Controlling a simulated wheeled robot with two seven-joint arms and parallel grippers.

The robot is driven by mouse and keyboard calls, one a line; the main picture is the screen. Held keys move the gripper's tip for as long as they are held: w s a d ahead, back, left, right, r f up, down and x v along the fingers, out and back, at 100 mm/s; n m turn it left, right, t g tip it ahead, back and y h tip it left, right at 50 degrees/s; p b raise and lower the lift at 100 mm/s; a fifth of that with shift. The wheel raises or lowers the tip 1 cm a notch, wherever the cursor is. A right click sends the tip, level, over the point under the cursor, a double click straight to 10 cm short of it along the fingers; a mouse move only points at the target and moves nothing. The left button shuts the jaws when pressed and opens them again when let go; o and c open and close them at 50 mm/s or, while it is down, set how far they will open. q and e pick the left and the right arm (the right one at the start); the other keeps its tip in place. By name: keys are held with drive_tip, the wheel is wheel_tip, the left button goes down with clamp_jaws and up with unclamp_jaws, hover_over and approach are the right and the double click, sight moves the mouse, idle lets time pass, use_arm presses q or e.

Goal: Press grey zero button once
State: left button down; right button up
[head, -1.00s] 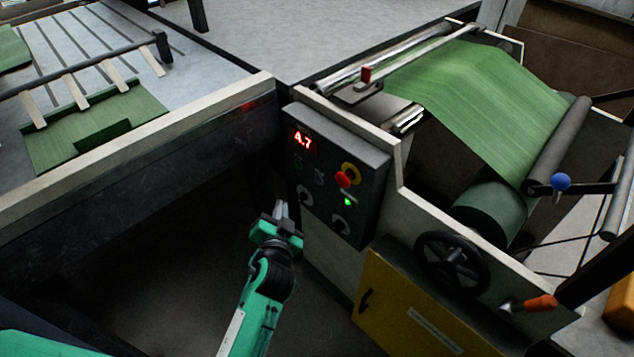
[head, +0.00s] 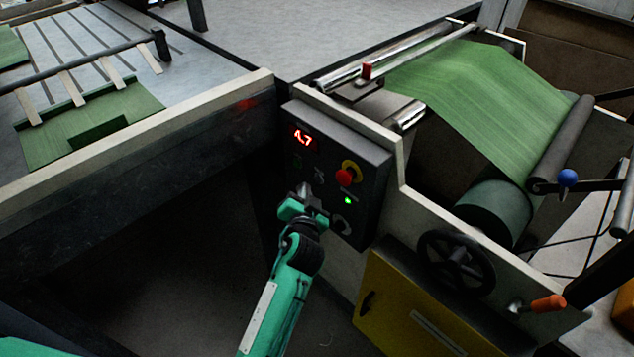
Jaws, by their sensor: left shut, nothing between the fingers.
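The dark control panel (head: 372,178) stands upright on the side of the machine, with a red display (head: 302,137) reading 4.7 or similar. A small greyish control (head: 319,174) sits below the display; I cannot read a zero on it. My left gripper (head: 304,190) is shut and empty, its tip in front of the panel just below and left of that control. I cannot tell whether the tip touches the panel. The gripper hides the lower left knob. My right gripper is not in view.
A red mushroom button (head: 344,177) on a yellow ring, a lit green lamp (head: 348,201) and a knob (head: 342,225) are close to my gripper's right. A yellow cabinet door (head: 405,305) and a black handwheel (head: 456,263) are lower right. The space left of my arm is open.

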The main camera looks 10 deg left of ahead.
use_arm(q)
drive_tip(key=shift+w+d, duration=0.25)
drive_tip(key=shift+w, duration=0.1)
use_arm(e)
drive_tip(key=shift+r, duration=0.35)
use_arm(q)
drive_tip(key=shift+w+d, duration=0.1)
idle(1.5)
drive_tip(key=shift+w+d+r, duration=0.1)
drive_tip(key=shift+w+d, duration=0.15)
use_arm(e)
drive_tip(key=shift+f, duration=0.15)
